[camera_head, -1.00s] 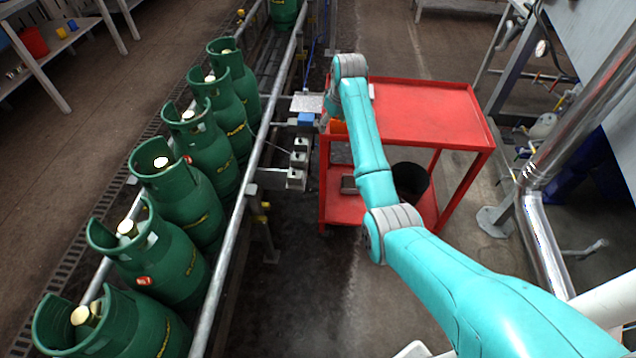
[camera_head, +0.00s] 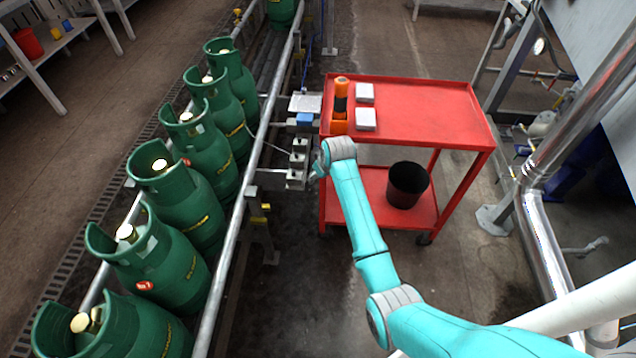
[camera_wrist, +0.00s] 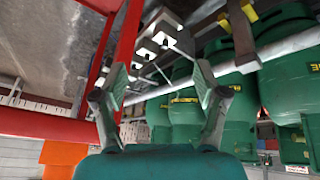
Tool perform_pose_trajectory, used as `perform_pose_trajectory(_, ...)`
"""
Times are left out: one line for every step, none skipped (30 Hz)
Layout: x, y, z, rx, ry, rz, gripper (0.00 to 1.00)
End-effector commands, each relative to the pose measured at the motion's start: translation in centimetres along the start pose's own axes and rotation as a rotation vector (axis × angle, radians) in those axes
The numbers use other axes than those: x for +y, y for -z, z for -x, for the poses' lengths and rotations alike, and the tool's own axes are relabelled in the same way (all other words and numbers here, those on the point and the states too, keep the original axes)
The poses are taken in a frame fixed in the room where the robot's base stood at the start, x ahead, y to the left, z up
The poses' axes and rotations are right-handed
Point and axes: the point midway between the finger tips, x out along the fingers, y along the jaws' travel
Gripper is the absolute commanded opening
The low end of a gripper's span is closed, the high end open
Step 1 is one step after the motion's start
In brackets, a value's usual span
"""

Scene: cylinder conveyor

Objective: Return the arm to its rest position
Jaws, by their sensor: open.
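My teal arm (camera_head: 358,215) reaches forward from the lower right in the head view. Its wrist end is in front of the red cart's left side, below the tabletop edge. In the wrist view my gripper (camera_wrist: 160,98) is open, its two fingers spread apart with nothing between them. In the head view the fingers are mostly hidden by the wrist.
The red cart (camera_head: 430,112) holds an orange and black tool (camera_head: 340,105) and two white boxes (camera_head: 365,119). A black bucket (camera_head: 407,184) stands on its lower shelf. Green cylinders (camera_head: 178,198) line the conveyor behind a metal rail (camera_head: 237,218). Small metal fixtures (camera_head: 298,160) stick out from it.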

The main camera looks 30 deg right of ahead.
Motion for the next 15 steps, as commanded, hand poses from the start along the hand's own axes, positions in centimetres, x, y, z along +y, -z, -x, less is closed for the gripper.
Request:
perform_pose_trajectory(-0.6,-0.8,-0.3,0.006,-0.001,0.000,0.72)
perform_pose_trajectory(-0.8,-1.1,-0.4,0.011,-0.002,-0.001,0.72)
perform_pose_trajectory(-1.1,-1.5,-0.6,0.018,-0.004,-0.001,0.72)
perform_pose_trajectory(-1.3,-1.8,-0.7,0.022,-0.005,-0.002,0.72)
perform_pose_trajectory(-1.5,-2.0,-0.8,0.025,-0.006,-0.002,0.72)
perform_pose_trajectory(-1.7,-2.3,-0.9,0.029,-0.007,-0.003,0.72)
perform_pose_trajectory(-1.8,-2.5,-0.9,0.032,-0.008,-0.004,0.72)
perform_pose_trajectory(-1.9,-2.7,-1.0,0.036,-0.009,-0.004,0.72)
perform_pose_trajectory(-2.0,-2.8,-1.0,0.039,-0.010,-0.005,0.72)
perform_pose_trajectory(-2.1,-2.9,-1.0,0.040,-0.011,-0.005,0.72)
perform_pose_trajectory(-2.1,-3.0,-1.0,0.042,-0.011,-0.005,0.72)
perform_pose_trajectory(-2.2,-3.1,-1.1,0.043,-0.011,-0.006,0.72)
perform_pose_trajectory(-2.2,-3.1,-1.1,0.043,-0.011,-0.006,0.72)
perform_pose_trajectory(-2.2,-3.1,-1.1,0.044,-0.011,-0.006,0.72)
perform_pose_trajectory(-2.2,-3.1,-1.1,0.044,-0.012,-0.006,0.72)
